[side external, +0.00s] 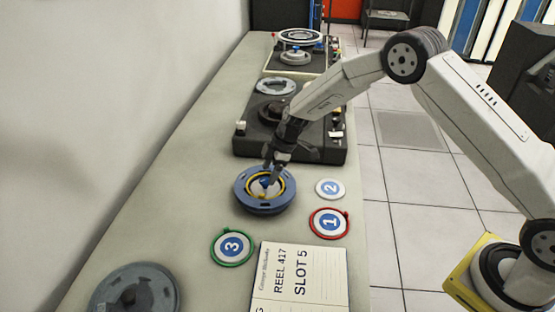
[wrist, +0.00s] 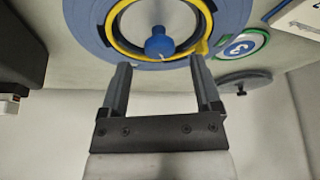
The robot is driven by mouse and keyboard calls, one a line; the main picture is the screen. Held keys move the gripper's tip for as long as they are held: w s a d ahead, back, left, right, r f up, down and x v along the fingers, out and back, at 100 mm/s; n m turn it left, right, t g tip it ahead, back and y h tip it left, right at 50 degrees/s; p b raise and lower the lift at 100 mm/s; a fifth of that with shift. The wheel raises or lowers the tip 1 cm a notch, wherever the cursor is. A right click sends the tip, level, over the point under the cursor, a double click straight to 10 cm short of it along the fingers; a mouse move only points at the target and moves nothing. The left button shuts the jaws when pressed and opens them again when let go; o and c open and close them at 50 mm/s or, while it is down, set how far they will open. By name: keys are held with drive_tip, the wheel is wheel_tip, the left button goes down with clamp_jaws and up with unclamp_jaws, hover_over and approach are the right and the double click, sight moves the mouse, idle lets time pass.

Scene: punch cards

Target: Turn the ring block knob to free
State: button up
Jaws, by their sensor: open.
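The ring block (side external: 264,204) is a round blue reel-like piece lying on the counter, with a yellow ring (side external: 286,189) on its top. A small blue knob (wrist: 158,43) stands at its centre. My gripper (side external: 270,178) points down over the block. In the wrist view my gripper (wrist: 160,66) is open, with a finger to either side and the knob just beyond the fingertips, roughly midway between them. I see no contact with the knob. A small yellow tab (wrist: 203,46) sticks out from the ring at the right. Free and locked marks are not readable.
Discs lie close by: green-rimmed 3 (side external: 232,247), red-rimmed 1 (side external: 329,223) and plain white 2 (side external: 330,188). A card (side external: 300,280) reads "REEL 417 SLOT 5". A grey reel (side external: 136,293) lies front left. A black tape deck (side external: 290,142) stands behind the block.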

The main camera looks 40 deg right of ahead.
drive_tip(key=v, duration=0.5)
drive_tip(key=shift+r, duration=0.15)
drive_tip(key=s+d+r+m+h, duration=0.2)
drive_tip(key=s+m, duration=0.5)
drive_tip(key=s, duration=0.6)
drive_tip(key=s+d+r+m+t+h, duration=0.1)
drive_tip(key=s+d+r+m, duration=0.3)
drive_tip(key=s, duration=1)
drive_tip(key=shift+s+d+r+m+h, duration=0.3)
drive_tip(key=shift+r+m+h, duration=0.4)
drive_tip(key=shift+m, duration=0.7)
